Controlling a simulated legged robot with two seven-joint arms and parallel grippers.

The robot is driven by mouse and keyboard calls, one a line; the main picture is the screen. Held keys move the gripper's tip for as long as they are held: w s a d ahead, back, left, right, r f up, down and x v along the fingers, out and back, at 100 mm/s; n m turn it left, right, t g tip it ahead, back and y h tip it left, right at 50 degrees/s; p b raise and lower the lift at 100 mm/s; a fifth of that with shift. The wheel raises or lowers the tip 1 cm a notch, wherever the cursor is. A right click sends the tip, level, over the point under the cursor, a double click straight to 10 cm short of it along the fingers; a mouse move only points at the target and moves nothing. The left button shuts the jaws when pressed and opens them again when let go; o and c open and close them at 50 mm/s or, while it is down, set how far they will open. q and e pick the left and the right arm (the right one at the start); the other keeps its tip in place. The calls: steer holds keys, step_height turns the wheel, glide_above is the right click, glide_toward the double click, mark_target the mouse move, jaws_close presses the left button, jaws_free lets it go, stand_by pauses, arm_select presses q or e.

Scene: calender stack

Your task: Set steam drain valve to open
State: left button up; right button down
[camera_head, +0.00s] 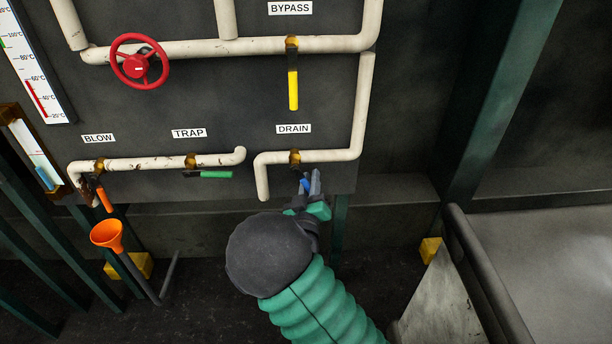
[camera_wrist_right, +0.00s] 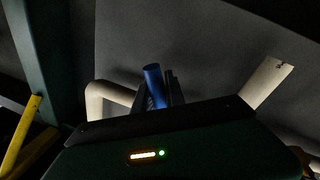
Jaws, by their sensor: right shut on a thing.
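The drain valve (camera_head: 295,157) sits on a cream pipe under the DRAIN label (camera_head: 293,129). Its blue handle (camera_head: 305,184) hangs down from the valve, mostly hidden by my gripper. My right gripper (camera_head: 311,186) is at the blue handle and shut on it. In the right wrist view the blue handle (camera_wrist_right: 153,84) sticks up between the dark fingers, with cream pipe to either side. My left gripper is not in view.
A yellow bypass handle (camera_head: 293,90) hangs above. A green trap handle (camera_head: 215,174) lies level to the left. An orange blow handle (camera_head: 104,199) hangs above an orange funnel (camera_head: 107,235). A red handwheel (camera_head: 139,62) is at upper left. A dark rail (camera_head: 483,270) stands at right.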

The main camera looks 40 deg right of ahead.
steer(key=shift+s+d+r+n+p, duration=0.1)
steer(key=shift+s+d+n+p, duration=0.1)
steer(key=shift+n+p, duration=0.3)
steer(key=c, duration=1.4)
jaws_free()
steer(key=shift+r, duration=0.1)
steer(key=shift+d, duration=0.1)
